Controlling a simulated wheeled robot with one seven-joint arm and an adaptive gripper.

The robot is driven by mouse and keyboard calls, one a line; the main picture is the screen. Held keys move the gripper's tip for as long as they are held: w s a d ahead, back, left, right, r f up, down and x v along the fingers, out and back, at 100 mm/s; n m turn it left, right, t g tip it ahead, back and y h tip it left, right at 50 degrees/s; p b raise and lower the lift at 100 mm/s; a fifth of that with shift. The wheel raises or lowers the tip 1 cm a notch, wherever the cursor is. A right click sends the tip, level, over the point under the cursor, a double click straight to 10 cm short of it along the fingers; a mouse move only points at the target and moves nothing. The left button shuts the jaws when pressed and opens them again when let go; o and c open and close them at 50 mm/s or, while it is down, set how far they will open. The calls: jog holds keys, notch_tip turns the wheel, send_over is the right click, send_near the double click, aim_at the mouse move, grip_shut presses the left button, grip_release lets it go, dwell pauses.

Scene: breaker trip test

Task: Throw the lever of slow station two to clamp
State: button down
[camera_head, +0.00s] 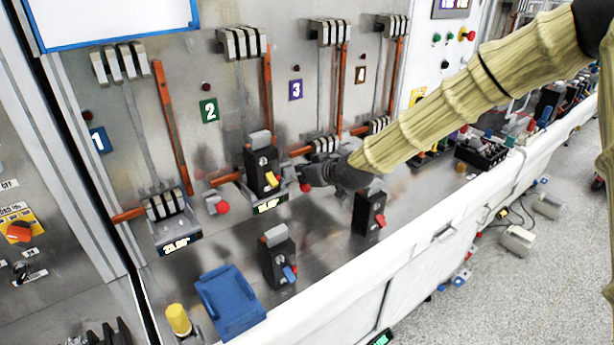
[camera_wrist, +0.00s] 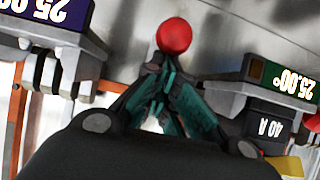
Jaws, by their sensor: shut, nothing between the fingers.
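Slow station two stands under the green "2" sign (camera_head: 209,110). A black breaker (camera_head: 262,168) with a yellow toggle sits in its clamp, above a lit display (camera_head: 268,206). The red ball knob (camera_head: 306,187) of its lever is just right of the breaker. My gripper (camera_head: 303,174) is at that knob, coming from the right. In the wrist view the fingers (camera_wrist: 160,68) are shut and empty, with the red knob (camera_wrist: 174,36) just beyond their tips. I cannot tell whether they touch. The lever's shaft is mostly hidden by my gripper.
Station one's red knob (camera_head: 222,207) is to the left. Two loose breakers, with a blue toggle (camera_head: 279,258) and a red toggle (camera_head: 369,212), stand on the bench in front. A blue tray (camera_head: 231,302) and a yellow cylinder (camera_head: 178,319) are near the front edge.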

jog(key=shift+f, duration=0.25)
jog(key=shift+r, duration=0.25)
jog(key=shift+w+a+r, duration=0.15)
jog(key=shift+r, duration=0.25)
jog(key=p+v, duration=0.1)
jog(key=v, duration=0.6)
jog(key=shift+p, duration=0.4)
dwell(0.5)
